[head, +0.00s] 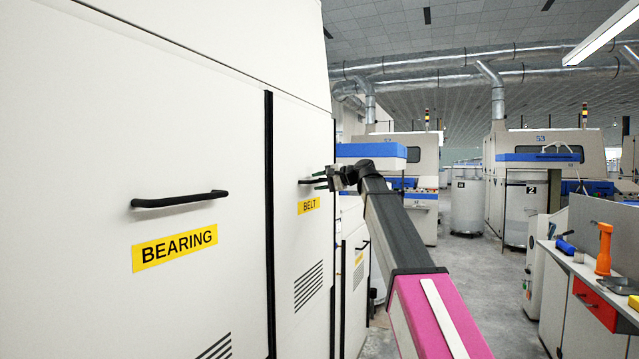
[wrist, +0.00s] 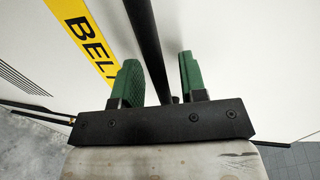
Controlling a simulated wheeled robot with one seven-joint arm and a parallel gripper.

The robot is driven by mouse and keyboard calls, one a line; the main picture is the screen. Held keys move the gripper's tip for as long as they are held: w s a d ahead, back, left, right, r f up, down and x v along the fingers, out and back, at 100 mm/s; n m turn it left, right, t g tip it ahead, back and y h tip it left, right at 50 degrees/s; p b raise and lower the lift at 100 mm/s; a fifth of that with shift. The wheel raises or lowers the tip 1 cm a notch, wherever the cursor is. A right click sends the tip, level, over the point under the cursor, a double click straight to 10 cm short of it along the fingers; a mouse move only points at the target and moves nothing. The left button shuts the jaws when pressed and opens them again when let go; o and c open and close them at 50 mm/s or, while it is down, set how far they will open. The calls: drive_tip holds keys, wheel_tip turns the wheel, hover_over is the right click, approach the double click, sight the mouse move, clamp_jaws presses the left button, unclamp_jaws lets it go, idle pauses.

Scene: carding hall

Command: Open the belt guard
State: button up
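The belt guard (head: 300,130) is a tall cream door panel with a yellow BELT label (head: 309,205). It looks flush with the machine front. Its black bar handle (head: 308,181) sits just above the label. My gripper (head: 322,180) is at the right end of this handle in the head view. In the wrist view, the green fingers (wrist: 160,80) stand apart, with the black handle (wrist: 150,45) running between them. Gaps show on both sides of the bar, so the fingers do not grip it. The label (wrist: 88,35) lies left of the fingers.
A wider BEARING door (head: 150,110) with its own black handle (head: 180,199) is on the left. Another low door (head: 355,290) is beyond the belt guard. A workbench (head: 570,262) with tools and a red drawer stands at right. The grey floor (head: 480,310) between is clear.

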clamp_jaws()
wheel_tip(320, 180, down, 64)
drive_tip(key=shift+f, duration=0.1)
idle(0.3)
unclamp_jaws()
drive_tip(key=shift+d, duration=0.1)
drive_tip(key=v, duration=1)
drive_tip(key=shift+d, duration=0.3)
drive_tip(key=shift+s, duration=0.1)
